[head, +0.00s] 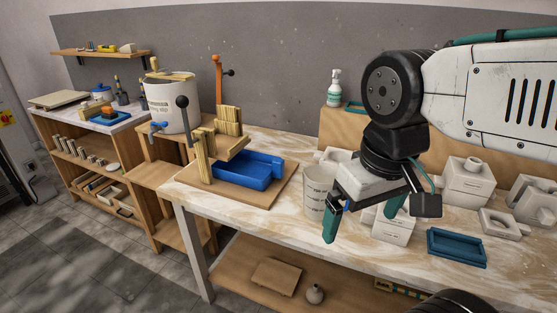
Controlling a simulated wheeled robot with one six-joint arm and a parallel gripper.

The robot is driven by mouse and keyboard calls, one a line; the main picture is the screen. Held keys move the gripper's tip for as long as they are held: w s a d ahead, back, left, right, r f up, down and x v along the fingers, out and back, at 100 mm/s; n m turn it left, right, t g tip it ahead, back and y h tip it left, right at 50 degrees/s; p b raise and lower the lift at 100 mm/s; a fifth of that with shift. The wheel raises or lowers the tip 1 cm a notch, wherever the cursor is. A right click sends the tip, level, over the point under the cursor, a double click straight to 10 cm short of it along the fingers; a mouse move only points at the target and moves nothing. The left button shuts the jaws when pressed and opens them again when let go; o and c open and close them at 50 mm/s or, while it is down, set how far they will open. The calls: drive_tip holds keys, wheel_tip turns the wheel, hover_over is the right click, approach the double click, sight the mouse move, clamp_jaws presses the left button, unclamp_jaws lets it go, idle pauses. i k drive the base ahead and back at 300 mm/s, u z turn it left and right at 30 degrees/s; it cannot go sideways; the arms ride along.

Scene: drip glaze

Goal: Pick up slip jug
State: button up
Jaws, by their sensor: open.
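A whitish jug-like container (314,192) with faint lettering on its side stands upright on the worktable. I take it to be the slip jug; no handle shows. My gripper (363,218) hangs at the jug's right with its teal fingers pointing down. The fingers are spread open and nothing shows between them. The left finger overlaps the jug's right side in the picture, and I cannot tell whether they touch. The gripper body hides part of the jug's right edge.
A blue tray (245,171) and wooden clamp parts sit on a board to the left. White mould blocks (467,183) and a teal tray (456,247) lie at the right. A large white bucket (171,104) stands behind left. The table's front edge (250,230) is clear.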

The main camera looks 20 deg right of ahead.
sight(318, 180)
drive_tip(key=z, duration=0.4)
drive_tip(key=k, duration=1.3)
drive_tip(key=u, duration=0.7)
drive_tip(key=i, duration=1.4)
drive_tip(key=z, duration=0.7)
